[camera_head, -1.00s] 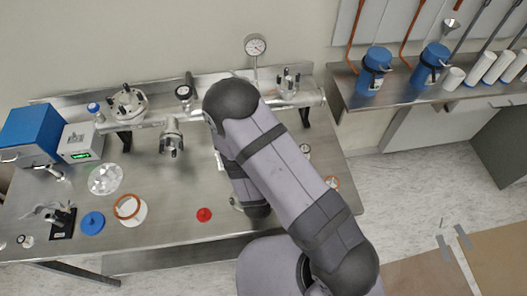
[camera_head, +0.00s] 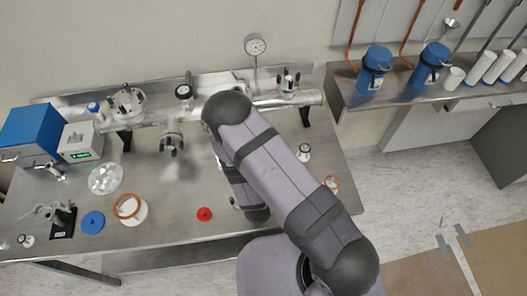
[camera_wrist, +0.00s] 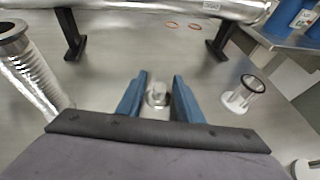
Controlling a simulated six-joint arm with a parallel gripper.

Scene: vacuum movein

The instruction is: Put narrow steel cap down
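The narrow steel cap (camera_wrist: 157,97) is a small shiny disc with a raised middle. In the wrist view it lies between the two blue fingers of my gripper (camera_wrist: 161,79). The fingers stand apart, one on each side of the cap. I cannot tell whether they touch it, or whether the cap rests on the steel table. In the head view my arm hides most of the gripper and the cap.
On the steel bench (camera_head: 175,225), a small white-flanged part (camera_wrist: 243,95) stands right of my gripper and a ribbed metal hose (camera_wrist: 35,75) is at left. A steel pipe (camera_wrist: 150,8) on black legs runs behind. A red cap (camera_head: 204,214) lies left of my arm.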

